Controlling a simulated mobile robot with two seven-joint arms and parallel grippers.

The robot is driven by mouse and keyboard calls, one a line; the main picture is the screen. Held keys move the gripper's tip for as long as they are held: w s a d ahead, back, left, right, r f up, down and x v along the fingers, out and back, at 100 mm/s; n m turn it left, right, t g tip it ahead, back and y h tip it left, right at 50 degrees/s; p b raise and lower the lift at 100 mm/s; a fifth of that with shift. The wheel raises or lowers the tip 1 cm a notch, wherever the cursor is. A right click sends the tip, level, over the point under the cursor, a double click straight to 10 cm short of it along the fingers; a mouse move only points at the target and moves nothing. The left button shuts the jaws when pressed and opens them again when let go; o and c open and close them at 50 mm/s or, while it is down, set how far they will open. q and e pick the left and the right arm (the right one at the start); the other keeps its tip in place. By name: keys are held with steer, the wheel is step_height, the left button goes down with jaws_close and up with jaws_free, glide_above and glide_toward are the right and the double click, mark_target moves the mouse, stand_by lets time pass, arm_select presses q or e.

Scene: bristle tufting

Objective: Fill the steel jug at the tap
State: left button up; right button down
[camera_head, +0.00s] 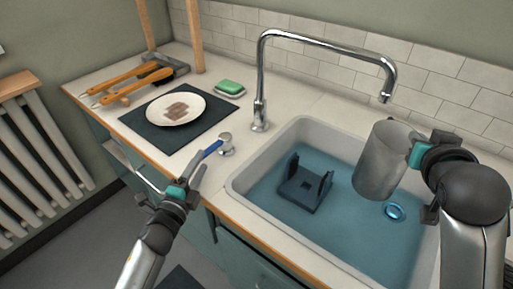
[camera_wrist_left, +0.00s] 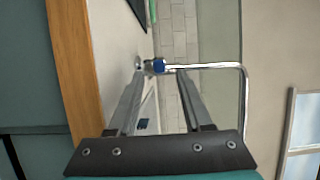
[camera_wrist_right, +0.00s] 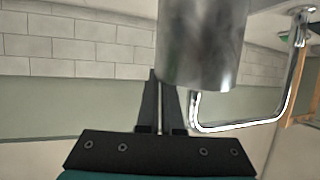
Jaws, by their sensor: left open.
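The steel jug (camera_head: 380,162) hangs above the right part of the sink, close to upright, with its mouth a little below the tap's spout end in the head view. My right gripper (camera_head: 415,153) is shut on the jug at its right side; the exact grip is hidden. The jug (camera_wrist_right: 203,45) also fills the top middle of the right wrist view. The chrome tap (camera_head: 262,75) arches over the sink; no stream shows. Its blue lever (camera_head: 209,151) stands on the counter. My left gripper (camera_head: 187,180) is open, just short of the lever, which shows between its fingers in the left wrist view (camera_wrist_left: 155,66).
On the counter are a plate (camera_head: 165,112) on a dark mat, a green sponge (camera_head: 229,86) and wooden-handled brushes (camera_head: 125,82). A radiator stands at left.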

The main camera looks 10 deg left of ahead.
mark_target(207, 150)
arm_select(q)
steer(key=shift+w+d, duration=0.2)
steer(key=shift+w, duration=1.15)
steer(key=shift+w+d, duration=0.15)
steer(key=shift+w, duration=1.15)
steer(key=shift+c, duration=0.2)
jaws_close()
